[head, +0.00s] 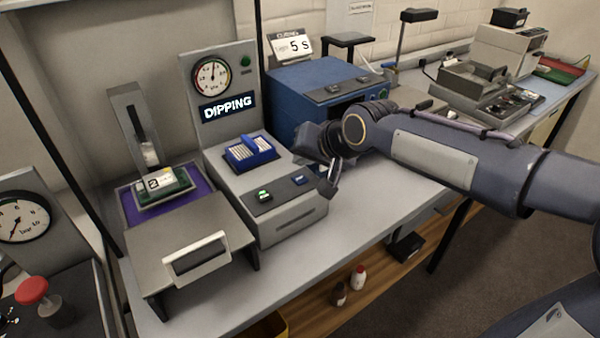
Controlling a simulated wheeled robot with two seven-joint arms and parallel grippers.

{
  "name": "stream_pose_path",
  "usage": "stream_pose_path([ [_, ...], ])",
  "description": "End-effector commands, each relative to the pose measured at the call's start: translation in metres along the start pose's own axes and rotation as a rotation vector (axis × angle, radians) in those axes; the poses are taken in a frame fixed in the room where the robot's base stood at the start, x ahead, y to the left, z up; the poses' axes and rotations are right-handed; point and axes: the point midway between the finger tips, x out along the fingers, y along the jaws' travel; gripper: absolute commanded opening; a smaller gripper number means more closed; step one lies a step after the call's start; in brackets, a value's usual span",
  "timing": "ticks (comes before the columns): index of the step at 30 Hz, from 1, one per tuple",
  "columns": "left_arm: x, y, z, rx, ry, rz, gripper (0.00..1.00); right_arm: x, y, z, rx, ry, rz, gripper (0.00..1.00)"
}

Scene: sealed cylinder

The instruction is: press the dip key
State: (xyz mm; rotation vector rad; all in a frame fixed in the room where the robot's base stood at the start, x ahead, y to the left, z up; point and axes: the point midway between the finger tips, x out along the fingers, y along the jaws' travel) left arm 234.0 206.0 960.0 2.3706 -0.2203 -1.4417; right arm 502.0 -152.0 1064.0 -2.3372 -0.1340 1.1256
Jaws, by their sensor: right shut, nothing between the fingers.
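The dipping machine (270,168) stands on the bench left of centre. Its lit sign (228,106) reads "DIPPING". Its sloped front panel carries a green-lit key (263,195) and a blue key (298,180); I cannot read which is marked dip. A blue rack (250,152) with several pale pieces sits on top of the machine. My right gripper (329,188) is shut and empty, pointing down just right of the blue key, by the machine's right edge. I cannot tell whether it touches the machine. My left gripper is not in view.
A blue curing box (325,85) with a "5 s" sign (293,46) stands behind my right arm. Left of the dipping machine is a station with a purple bed (195,198) and a handle (197,258). Bare bench (350,215) lies right of the machine.

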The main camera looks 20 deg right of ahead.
Motion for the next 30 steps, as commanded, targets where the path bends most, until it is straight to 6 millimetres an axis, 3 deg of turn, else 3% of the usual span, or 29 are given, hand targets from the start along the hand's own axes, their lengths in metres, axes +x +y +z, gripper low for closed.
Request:
stream_pose_path([
  [9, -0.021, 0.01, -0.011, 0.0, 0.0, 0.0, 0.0, -0.022, -0.016, -0.016, -0.001, 0.0, 0.0, 0.0],
  [30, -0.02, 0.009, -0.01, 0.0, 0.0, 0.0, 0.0, -0.021, -0.016, -0.015, 0.0, 0.0, 0.0, 0.0],
])
